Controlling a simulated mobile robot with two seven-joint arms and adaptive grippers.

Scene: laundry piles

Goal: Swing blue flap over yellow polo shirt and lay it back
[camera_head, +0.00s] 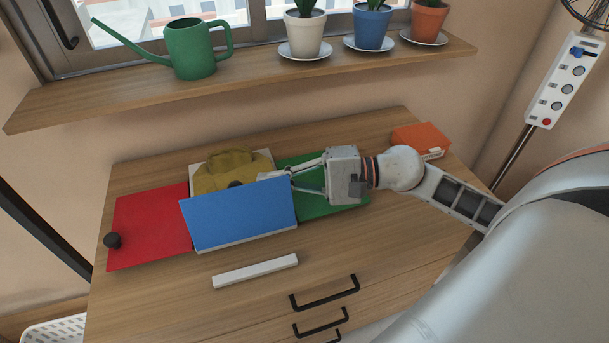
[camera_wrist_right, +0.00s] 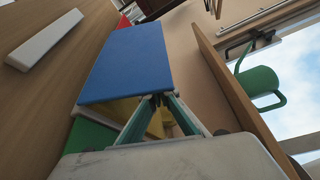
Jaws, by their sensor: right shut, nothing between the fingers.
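The blue flap (camera_head: 240,217) stands tilted up at the front of the folding board, between the red and green panels. The yellow polo shirt (camera_head: 230,168) lies crumpled behind it; the flap hides the shirt's front part. My right gripper (camera_head: 264,177) reaches in from the right, shut and empty, with its fingertips by the flap's upper right edge on the shirt side. In the right wrist view the fingertips (camera_wrist_right: 158,98) are close to the edge of the blue flap (camera_wrist_right: 125,65); I cannot tell whether they touch. My left gripper is not in view.
A white bar (camera_head: 255,271) lies in front. An orange box (camera_head: 420,138) sits back right. A shelf (camera_head: 120,88) with a green watering can (camera_head: 190,50) overhangs behind.

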